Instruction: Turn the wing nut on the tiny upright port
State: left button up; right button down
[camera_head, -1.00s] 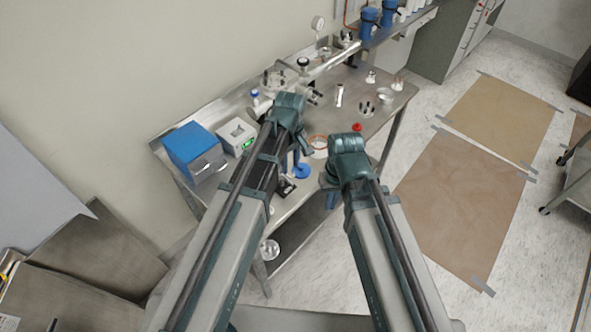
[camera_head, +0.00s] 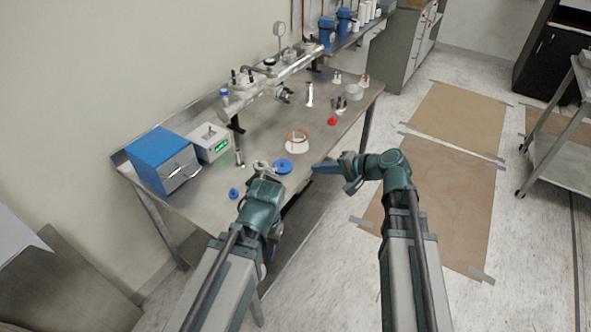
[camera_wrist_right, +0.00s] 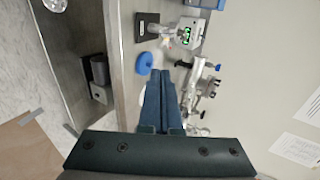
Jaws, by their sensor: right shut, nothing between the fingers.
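A steel vacuum manifold (camera_head: 268,82) with several upright ports runs along the back of the bench; it also shows in the right wrist view (camera_wrist_right: 196,84). The wing nut and the tiny upright port are too small to pick out with certainty. My right gripper (camera_head: 318,168) is shut and empty, above the bench's front edge and apart from the manifold; its closed blue fingers fill the middle of the right wrist view (camera_wrist_right: 166,84). My left gripper (camera_head: 262,168) is over the near edge, left of a blue disc (camera_head: 284,166); its fingers are mostly hidden by its wrist.
A blue box (camera_head: 160,160) and a white controller with a green display (camera_head: 212,142) stand at the bench's left. A white ring-topped piece (camera_head: 297,143), a red cap (camera_head: 332,121) and small metal fittings (camera_head: 309,95) lie on the bench.

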jog(key=b, duration=0.5)
send_near(276, 165)
notch_tip(276, 165, down, 4)
jog(key=w+a, duration=0.1)
jog(key=a, duration=0.1)
jog(key=w+a, duration=0.2)
jog(key=shift+w+a+r, duration=0.15)
jog(key=shift+w+r, duration=0.05)
jog(key=shift+r, duration=0.05)
jog(key=shift+p, duration=0.3)
jog(key=g+h+p, duration=0.1)
jog(key=p, duration=0.2)
jog(key=a+r+g+h+p, duration=0.1)
jog(key=h+p, duration=0.1)
jog(key=p, duration=0.1)
jog(key=shift+w, duration=0.3)
dwell(0.6)
jog(key=shift+w+a+r+g+h+p, duration=0.2)
jog(key=shift+g+h+p, duration=0.5)
jog(key=shift+p, duration=0.7)
dwell(0.5)
